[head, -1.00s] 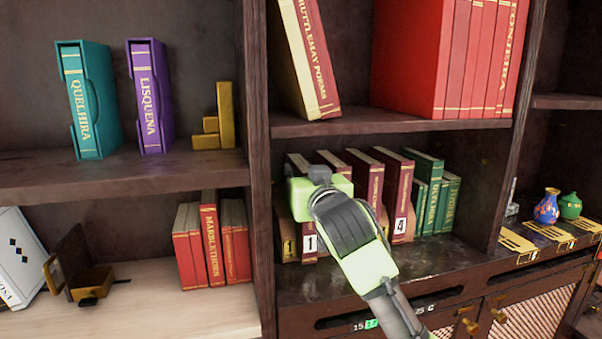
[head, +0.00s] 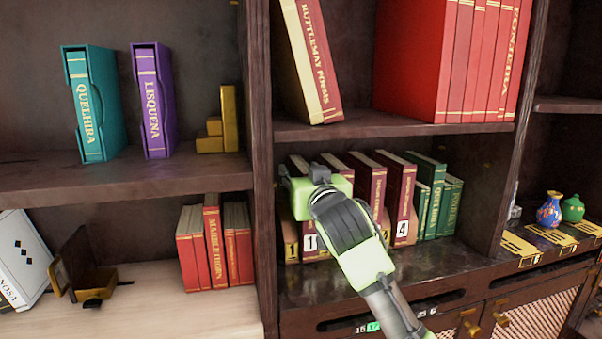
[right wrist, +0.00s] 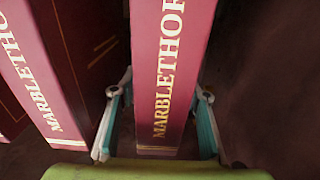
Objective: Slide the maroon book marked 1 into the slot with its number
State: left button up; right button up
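The maroon book marked 1 shows its white label (head: 310,243) low in the middle bay, its upper part hidden by my right gripper. A yellow 1 card (head: 291,251) is just left of it. In the right wrist view a maroon book (right wrist: 168,80) with gold lettering stands between the spread fingers of my right gripper (right wrist: 165,85). There is a dark gap at the left finger; the right finger is very close to the book's edge, and contact is unclear. That book's number is not visible there. My left gripper is not in view.
Maroon books, one marked 4 (head: 402,200), and green books (head: 440,205) fill the row at right. A second maroon book (right wrist: 50,80) is close beside the left finger. A shelf board (head: 390,125) is above, an upright divider (head: 262,200) at left. The shelf front (head: 440,262) is clear.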

jog(key=v, duration=1.2)
jog(key=shift+f, duration=0.1)
